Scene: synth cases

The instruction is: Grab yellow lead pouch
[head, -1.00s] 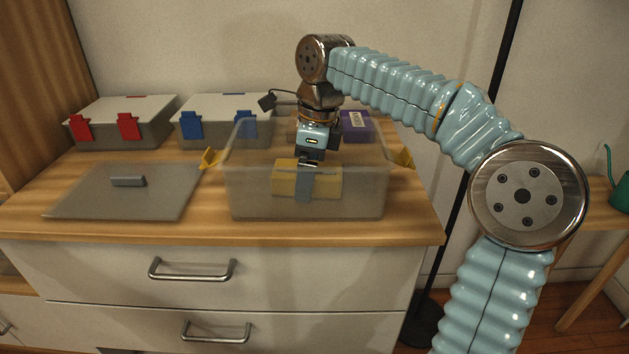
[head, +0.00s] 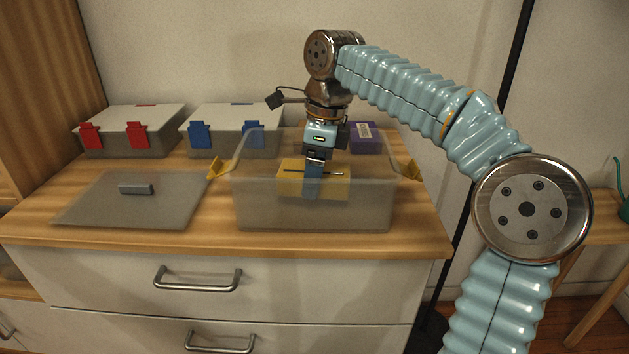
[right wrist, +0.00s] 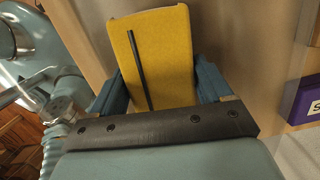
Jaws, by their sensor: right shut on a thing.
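The yellow lead pouch (head: 336,187) is a boxy yellow case with a dark line along its top. It is inside the open translucent bin (head: 260,211), near the front wall. My right gripper (head: 314,190) comes down from above and is shut on the pouch. In the right wrist view the pouch (right wrist: 163,55) sits between the two blue fingers of the gripper (right wrist: 158,88). Whether the pouch touches the bin's floor is hard to tell through the cloudy wall. My left gripper is not in view.
The bin's grey lid (head: 110,207) lies flat on the dresser to the left. Two closed boxes stand behind, one with red latches (head: 137,134), one with blue latches (head: 200,139). A purple box (head: 366,137) is behind the bin. Yellow latches (head: 412,169) stick out at the bin's sides.

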